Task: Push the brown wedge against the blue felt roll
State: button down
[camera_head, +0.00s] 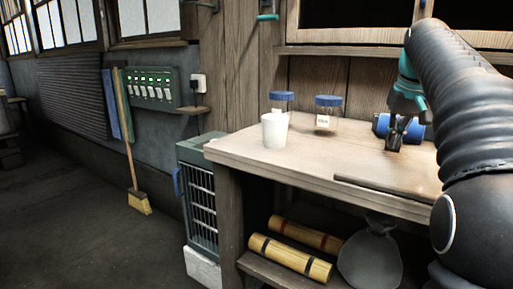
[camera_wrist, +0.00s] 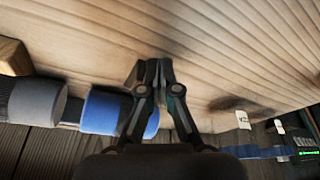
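A tan-brown block, which looks like the wedge (camera_wrist: 14,57), lies on the bench at the left edge of the wrist view, partly cut off. The blue felt roll (camera_wrist: 102,109) lies near the back of the bench with a grey roll (camera_wrist: 38,99) on its left. The blue roll also shows in the head view (camera_head: 381,123), partly behind my gripper. My gripper (camera_wrist: 152,70) points down at the bench in front of the blue roll; its fingers are together with nothing seen between them. It is apart from the block. The block is not visible in the head view.
A dark flat strip (camera_head: 385,191) lies along the front edge. The bench middle is clear. Yellow rolls (camera_head: 290,257) lie on the shelf below.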

jog(key=shift+w+d+p, duration=0.6)
jog(key=shift+w+p, duration=0.3)
jog(key=shift+p, duration=0.05)
jog(key=shift+w+d, duration=0.15)
jog(key=shift+w, duration=0.1)
jog(key=shift+w+d, duration=0.15)
jog(key=shift+s+a+r+b, duration=0.25)
jog(key=shift+s+a, duration=0.35)
jog(key=shift+s, duration=0.25)
jog(key=shift+s+a+r+b, duration=0.25)
jog(key=shift+s+a, duration=0.3)
jog(key=shift+s, duration=0.25)
jog(key=a+v, duration=0.1)
jog(key=v, duration=0.6)
jog(key=shift+r+p, duration=0.2)
jog(key=shift+p, duration=0.25)
jog(key=shift+w, duration=0.1)
